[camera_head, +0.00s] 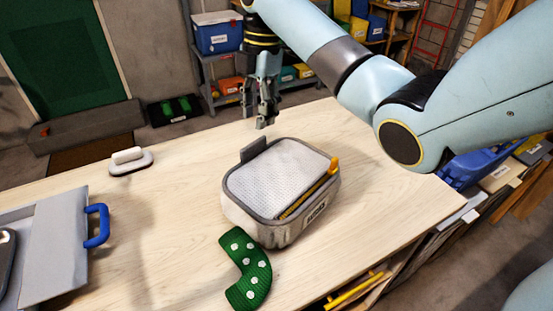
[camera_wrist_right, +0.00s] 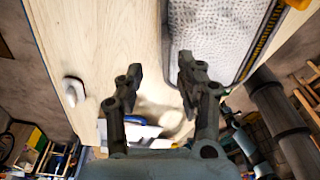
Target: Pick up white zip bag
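The white zip bag (camera_head: 282,172) stands upright on the wooden table. It has a pale mesh top, a grey rim, a grey tab at its back left, a yellow zip line with an orange-yellow pull, and a label on its front. My right gripper (camera_head: 259,113) hangs just behind and above the bag's back left edge, apart from it. In the right wrist view my right gripper (camera_wrist_right: 160,70) is open with nothing between its fingers. The bag's mesh top (camera_wrist_right: 215,35) fills the upper right there, partly behind one finger. My left gripper is not in view.
A green sock-like item with white spots (camera_head: 247,268) lies close to the bag's front left. A grey case with a blue handle (camera_head: 98,225) is at the left. A white-handled brush or iron-like item (camera_head: 130,161) sits near the back edge. The table right of the bag is clear.

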